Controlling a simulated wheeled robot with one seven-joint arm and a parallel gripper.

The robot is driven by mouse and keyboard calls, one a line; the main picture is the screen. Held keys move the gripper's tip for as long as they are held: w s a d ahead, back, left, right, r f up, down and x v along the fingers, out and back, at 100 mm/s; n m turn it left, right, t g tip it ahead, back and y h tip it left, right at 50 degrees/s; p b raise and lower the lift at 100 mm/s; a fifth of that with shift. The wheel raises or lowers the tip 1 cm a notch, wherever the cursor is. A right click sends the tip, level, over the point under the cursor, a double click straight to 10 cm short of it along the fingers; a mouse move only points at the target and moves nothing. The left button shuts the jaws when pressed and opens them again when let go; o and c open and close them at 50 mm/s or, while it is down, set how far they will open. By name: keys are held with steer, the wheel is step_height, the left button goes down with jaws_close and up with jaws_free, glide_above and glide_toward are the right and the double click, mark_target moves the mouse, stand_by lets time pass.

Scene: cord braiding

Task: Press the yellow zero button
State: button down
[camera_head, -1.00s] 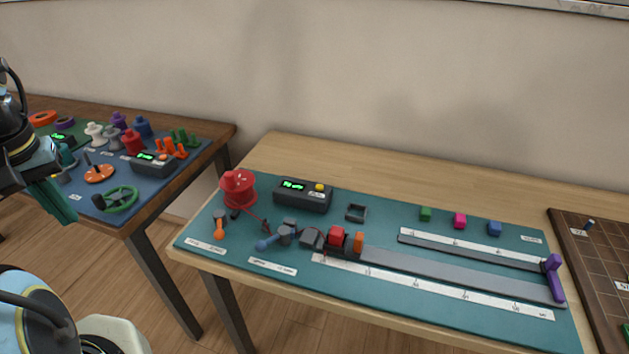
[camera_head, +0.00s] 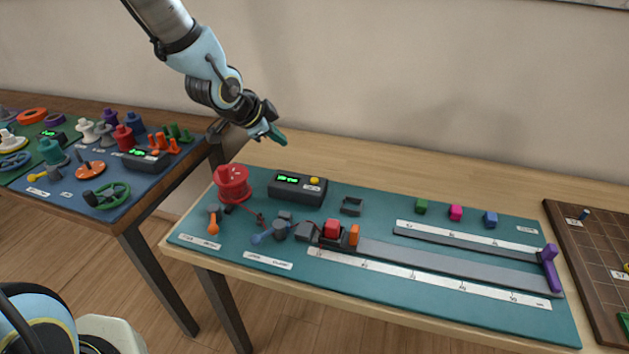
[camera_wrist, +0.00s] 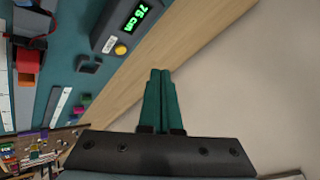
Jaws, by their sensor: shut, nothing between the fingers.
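The yellow zero button (camera_head: 315,181) sits on the right end of the top of a dark grey readout box (camera_head: 297,197) with a green lit display. In the wrist view the yellow button (camera_wrist: 121,50) is at upper middle, and the display reads about 75 cm. My gripper (camera_head: 280,140) is above the back edge of the table, behind and above the readout box. Its green fingers (camera_wrist: 161,75) are shut together and empty. They point past the button, apart from it.
A red spool (camera_head: 233,183) stands left of the box, with a cord. A small dark open square holder (camera_head: 352,207) is right of it. A track with a red block (camera_head: 331,229) and an orange block (camera_head: 353,236) lies in front. The table's back strip is clear.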

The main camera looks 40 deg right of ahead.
mark_target(311, 184)
steer(key=s+d+m+g+h, duration=0.1)
steer(key=s+d+m, duration=0.1)
steer(key=s+d, duration=0.2)
steer(key=shift+s+d+m, duration=0.2)
steer(key=shift+d+m, duration=0.1)
steer(key=shift+d, duration=0.5)
steer(key=shift+f, duration=0.15)
step_height(311, 184, down, 9)
steer(key=b, duration=0.7)
stand_by(1.2)
steer(key=shift+f+b, duration=0.3)
steer(key=shift+b, duration=0.25)
steer(key=shift+f+b, duration=0.35)
stand_by(0.4)
steer(key=shift+r, duration=0.15)
steer(key=shift+r+p, duration=0.55)
steer(key=shift+r, duration=0.1)
